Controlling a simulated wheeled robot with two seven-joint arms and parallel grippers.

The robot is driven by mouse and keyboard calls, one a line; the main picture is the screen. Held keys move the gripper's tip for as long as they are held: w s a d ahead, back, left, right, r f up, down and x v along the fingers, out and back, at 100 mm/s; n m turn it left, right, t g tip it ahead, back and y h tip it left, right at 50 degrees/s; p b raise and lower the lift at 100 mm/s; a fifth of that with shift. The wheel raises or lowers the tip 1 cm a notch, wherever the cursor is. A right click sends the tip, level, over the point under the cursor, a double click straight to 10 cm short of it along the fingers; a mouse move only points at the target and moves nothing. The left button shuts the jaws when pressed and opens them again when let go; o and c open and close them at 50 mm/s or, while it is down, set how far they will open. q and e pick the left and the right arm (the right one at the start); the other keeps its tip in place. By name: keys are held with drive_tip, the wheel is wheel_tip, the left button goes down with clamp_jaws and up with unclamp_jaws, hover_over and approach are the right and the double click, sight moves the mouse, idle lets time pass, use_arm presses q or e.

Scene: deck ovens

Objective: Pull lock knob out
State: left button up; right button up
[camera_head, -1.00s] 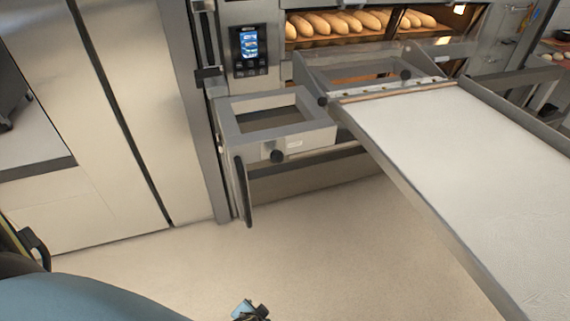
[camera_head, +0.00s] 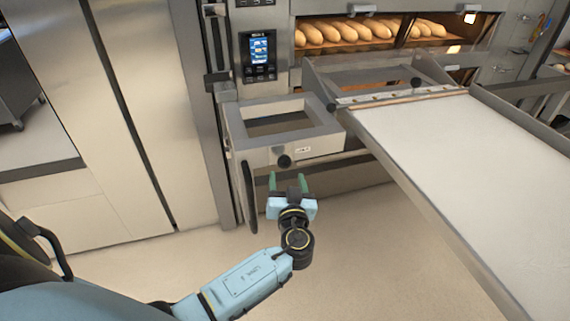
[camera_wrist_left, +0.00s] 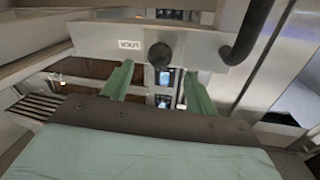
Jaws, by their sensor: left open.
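The lock knob (camera_head: 284,161) is a round black knob on the front face of a grey metal frame (camera_head: 240,158) below the oven's control panel. It also shows in the left wrist view (camera_wrist_left: 160,55), beside a small white label. My left gripper (camera_head: 288,182) is open and empty, its green fingers pointing up toward the knob from just below and in front of it. In the left wrist view the fingers (camera_wrist_left: 153,85) stand spread on either side below the knob, apart from it. My right gripper is not seen.
A black vertical handle (camera_head: 250,197) hangs left of the gripper. A long white loading board (camera_head: 465,150) slopes away at right. Loaves (camera_head: 345,28) lie in the lit oven behind. The floor in front is clear.

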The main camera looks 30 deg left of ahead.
sight(286, 168)
use_arm(q)
drive_tip(key=x, duration=0.6)
drive_tip(key=shift+c, duration=0.2)
clamp_jaws()
drive_tip(key=shift+s+d+f, duration=0.2)
drive_tip(key=shift+s+d, duration=0.1)
drive_tip(key=shift+d, duration=0.05)
drive_tip(key=shift+s+d+b, duration=0.5)
drive_tip(key=shift+d+b, duration=0.05)
